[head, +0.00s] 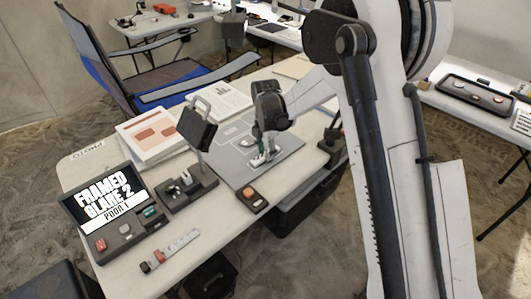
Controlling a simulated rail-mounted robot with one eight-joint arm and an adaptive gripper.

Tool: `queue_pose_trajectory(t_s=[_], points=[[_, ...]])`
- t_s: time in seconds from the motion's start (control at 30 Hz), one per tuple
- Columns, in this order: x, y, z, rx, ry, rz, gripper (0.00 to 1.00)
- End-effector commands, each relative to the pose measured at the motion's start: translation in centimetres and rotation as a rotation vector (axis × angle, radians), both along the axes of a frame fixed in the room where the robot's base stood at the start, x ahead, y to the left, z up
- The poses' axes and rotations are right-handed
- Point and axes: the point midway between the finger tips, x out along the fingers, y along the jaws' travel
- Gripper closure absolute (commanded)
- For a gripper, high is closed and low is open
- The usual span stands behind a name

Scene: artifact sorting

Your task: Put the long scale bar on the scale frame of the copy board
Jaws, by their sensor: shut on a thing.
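The grey copy board (228,172) lies on the near table with pale outlined areas on it. My gripper (260,158) is low over the middle of the board, pointing down. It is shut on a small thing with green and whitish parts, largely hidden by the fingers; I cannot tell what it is. A pale bar with dark marks and a red end (171,250), which looks like a scale bar, lies at the table's front edge, apart from my gripper. I cannot tell which outline on the board is the scale frame.
A box with an orange button (250,195) is in front of the board. A lamp (197,130) stands left of it, near papers (152,136). A chair (165,75) is behind.

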Motion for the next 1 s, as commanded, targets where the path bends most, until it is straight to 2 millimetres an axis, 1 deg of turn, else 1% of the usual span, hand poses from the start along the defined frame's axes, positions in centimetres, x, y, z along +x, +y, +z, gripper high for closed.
queue_pose_trajectory(t_s=[0.27, 0.3, 0.4, 0.67, 0.77, 0.87, 1.0], points=[[0.0, 0.0, -0.4, 0.0, 0.0, 0.0, 1.0], [0.0, 0.0, -0.3, 0.0, 0.0, 0.0, 0.72], [0.0, 0.0, -0.3, 0.0, 0.0, 0.0, 0.59], [0.0, 0.0, -0.2, 0.0, 0.0, 0.0, 0.58], [0.0, 0.0, 0.1, 0.0, 0.0, 0.0, 0.58], [0.0, 0.0, 1.2, 0.0, 0.0, 0.0, 0.58], [-0.1, 0.0, 3.8, 0.0, 0.0, 0.0, 0.58]])
